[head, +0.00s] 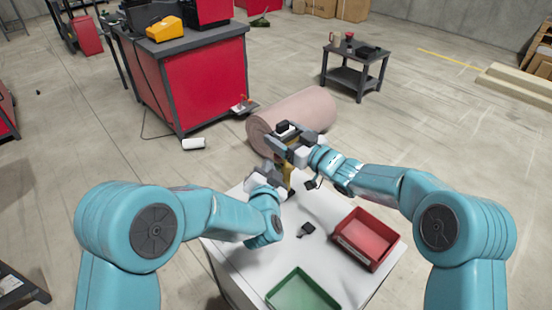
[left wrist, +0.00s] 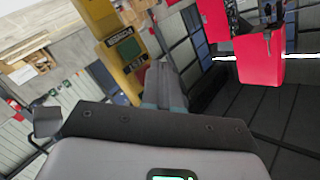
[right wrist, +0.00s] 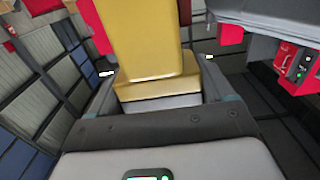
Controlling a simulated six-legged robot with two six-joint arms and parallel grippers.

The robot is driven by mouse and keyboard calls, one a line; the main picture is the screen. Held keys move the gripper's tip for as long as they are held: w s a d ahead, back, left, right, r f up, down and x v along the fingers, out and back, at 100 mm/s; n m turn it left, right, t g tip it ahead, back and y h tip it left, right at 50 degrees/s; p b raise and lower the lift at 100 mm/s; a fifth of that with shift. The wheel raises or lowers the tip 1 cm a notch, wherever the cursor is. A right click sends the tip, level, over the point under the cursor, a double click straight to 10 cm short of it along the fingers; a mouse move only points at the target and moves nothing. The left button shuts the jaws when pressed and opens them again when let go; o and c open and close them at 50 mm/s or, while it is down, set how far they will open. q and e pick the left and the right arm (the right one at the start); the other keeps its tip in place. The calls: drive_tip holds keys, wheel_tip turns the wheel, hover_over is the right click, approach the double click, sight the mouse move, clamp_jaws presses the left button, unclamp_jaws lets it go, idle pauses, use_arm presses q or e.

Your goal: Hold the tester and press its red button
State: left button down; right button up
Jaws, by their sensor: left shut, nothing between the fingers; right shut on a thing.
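The yellow tester (head: 287,178) is held over the far end of the white table (head: 325,262), partly hidden by my grippers. My right gripper (head: 280,152) is shut on it; the right wrist view shows the yellow body (right wrist: 152,45) between the fingers. My left gripper (head: 268,172) is shut and empty, close to the tester.
A red bin (head: 345,243) and a green bin (head: 272,298) stand on the table. Small black items (head: 306,230) lie near its middle and far right edge. A pink roll (head: 310,105) lies on the floor beyond. A red workbench (head: 205,85) stands back left.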

use_arm(q)
drive_tip(key=shift+s+a, duration=0.2)
use_arm(e)
drive_tip(key=shift+f, duration=0.1)
use_arm(q)
drive_tip(key=s+a, duration=0.3)
drive_tip(key=shift+s+a, duration=0.25)
idle(0.3)
idle(0.4)
use_arm(e)
drive_tip(key=o, duration=1.4)
use_arm(q)
drive_tip(key=shift+f+b, duration=0.35)
drive_tip(key=shift+f, duration=0.05)
use_arm(e)
drive_tip(key=v, duration=2)
use_arm(q)
drive_tip(key=shift+s, duration=0.1)
use_arm(e)
drive_tip(key=shift+s, duration=0.1)
